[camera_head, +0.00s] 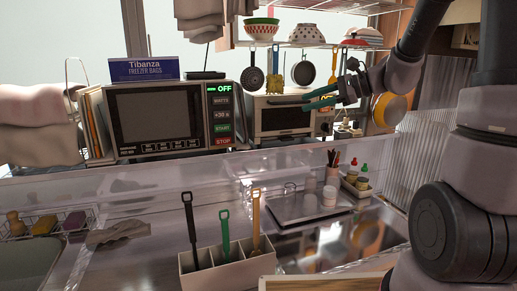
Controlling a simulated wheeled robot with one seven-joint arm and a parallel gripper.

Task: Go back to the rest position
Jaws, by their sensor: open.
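My gripper (306,100) is at the upper right of the head view, with its teal fingers pointing left. It is open, and nothing shows between the fingers. It appears in front of the toaster oven (282,119) and the hanging utensils; how far it is from them I cannot tell. My arm comes down to it from the upper right.
A pale utensil holder (232,273) with black, green and orange-handled tools stands at the front. A microwave (158,117) carries a blue freezer-bag box (144,69). Pans and utensils hang below a shelf of bowls (307,33). A clear panel (135,187) crosses the counter.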

